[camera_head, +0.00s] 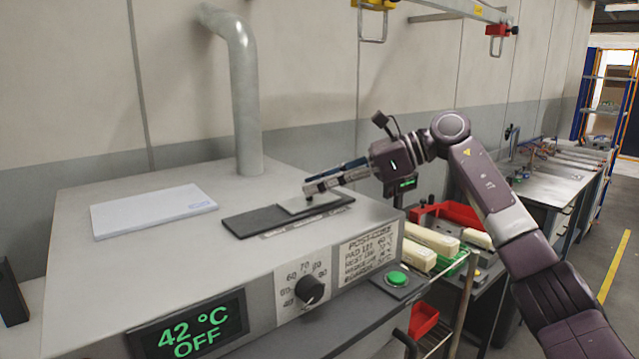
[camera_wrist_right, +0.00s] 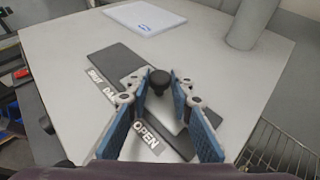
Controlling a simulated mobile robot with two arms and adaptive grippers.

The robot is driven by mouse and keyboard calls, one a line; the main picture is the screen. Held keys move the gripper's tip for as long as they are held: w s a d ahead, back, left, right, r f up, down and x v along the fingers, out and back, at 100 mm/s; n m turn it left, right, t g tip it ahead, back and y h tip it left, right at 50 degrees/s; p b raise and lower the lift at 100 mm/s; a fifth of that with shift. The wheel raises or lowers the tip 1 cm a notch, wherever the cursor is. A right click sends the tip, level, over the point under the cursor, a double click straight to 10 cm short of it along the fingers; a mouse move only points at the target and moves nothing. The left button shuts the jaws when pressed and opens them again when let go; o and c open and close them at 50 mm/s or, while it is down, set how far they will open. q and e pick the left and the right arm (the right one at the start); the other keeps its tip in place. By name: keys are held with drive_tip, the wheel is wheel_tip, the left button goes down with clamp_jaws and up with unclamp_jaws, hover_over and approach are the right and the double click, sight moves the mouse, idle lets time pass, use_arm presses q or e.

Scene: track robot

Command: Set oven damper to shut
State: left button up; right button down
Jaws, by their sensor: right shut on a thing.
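The oven damper is a light grey sliding plate (camera_head: 297,206) with a small dark knob (camera_wrist_right: 158,80) on a dark track (camera_head: 262,221) on top of the oven (camera_head: 110,270). In the wrist view, SHUT is printed by the track's far left end and OPEN (camera_wrist_right: 146,136) by its near right end. The plate lies right of the middle, on the OPEN side, with dark track bare at both ends. My right gripper (camera_head: 308,188) reaches in from the right, its fingertips closed around the knob. My left gripper is not in view.
A white pad (camera_head: 153,210) lies on the oven top, left of the track. A vertical pipe (camera_head: 243,100) rises behind. A cart with cream blocks (camera_head: 432,239) stands right.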

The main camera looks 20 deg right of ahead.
drive_tip(key=s+a+b, duration=0.1)
drive_tip(key=a, duration=0.2)
drive_tip(key=s+a, duration=0.1)
drive_tip(key=a, duration=0.2)
drive_tip(key=s+a+b, duration=0.1)
drive_tip(key=a, duration=0.2)
drive_tip(key=shift+s+a+b, duration=0.3)
drive_tip(key=shift+a+b, duration=0.05)
drive_tip(key=c, duration=2.1)
unclamp_jaws()
drive_tip(key=o, duration=0.4)
drive_tip(key=shift+a+r, duration=0.1)
drive_tip(key=shift+a, duration=0.05)
drive_tip(key=shift+c, duration=0.2)
drive_tip(key=shift+d+r, duration=0.1)
drive_tip(key=shift+d, duration=0.35)
drive_tip(key=v, duration=1.1)
drive_tip(key=shift+s, duration=0.25)
